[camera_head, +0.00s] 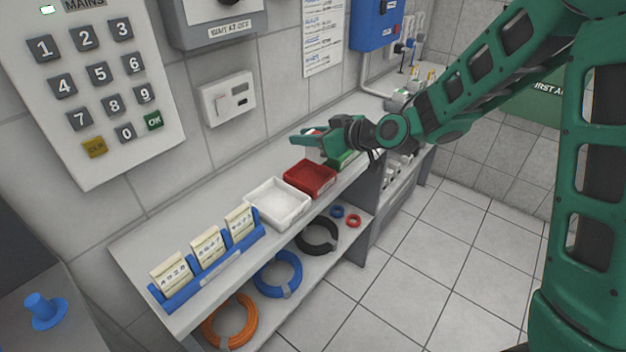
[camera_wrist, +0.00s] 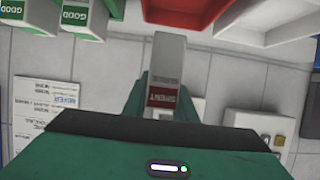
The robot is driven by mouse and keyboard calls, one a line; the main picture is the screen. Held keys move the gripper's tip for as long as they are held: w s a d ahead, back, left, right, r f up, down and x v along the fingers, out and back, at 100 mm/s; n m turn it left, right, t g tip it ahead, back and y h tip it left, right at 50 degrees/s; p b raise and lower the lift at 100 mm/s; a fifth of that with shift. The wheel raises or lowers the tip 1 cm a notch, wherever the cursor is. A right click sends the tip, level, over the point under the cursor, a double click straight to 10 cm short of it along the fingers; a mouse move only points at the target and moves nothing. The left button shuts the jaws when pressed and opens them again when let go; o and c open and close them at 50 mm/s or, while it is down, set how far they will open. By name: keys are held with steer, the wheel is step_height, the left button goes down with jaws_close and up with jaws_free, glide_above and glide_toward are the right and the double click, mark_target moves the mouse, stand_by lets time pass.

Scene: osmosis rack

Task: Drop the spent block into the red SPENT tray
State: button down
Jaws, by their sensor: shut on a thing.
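My gripper (camera_head: 308,141) is shut on the spent block (camera_wrist: 167,65), a pale block with a red label reading SPENT. It shows in the wrist view between my fingers (camera_wrist: 163,100); in the head view my gripper mostly hides it. The red tray (camera_head: 311,180) stands on the shelf top, below and a little in front of my gripper in the head view. The red tray also shows at the top edge of the wrist view (camera_wrist: 188,14). The block is apart from the tray in the picture. The tray's floor looks empty in the head view.
A white tray (camera_head: 279,204) stands left of the red tray. Blocks labelled GOOD (camera_wrist: 82,16) stand on the other side, near a green thing (camera_head: 344,159). A tiled wall runs behind the shelf.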

steer(key=shift+f, duration=1.15)
steer(key=c, duration=1.4)
jaws_free()
steer(key=shift+o, duration=0.2)
steer(key=v, duration=1)
steer(key=shift+s+d, duration=0.25)
steer(key=shift+r, duration=0.1)
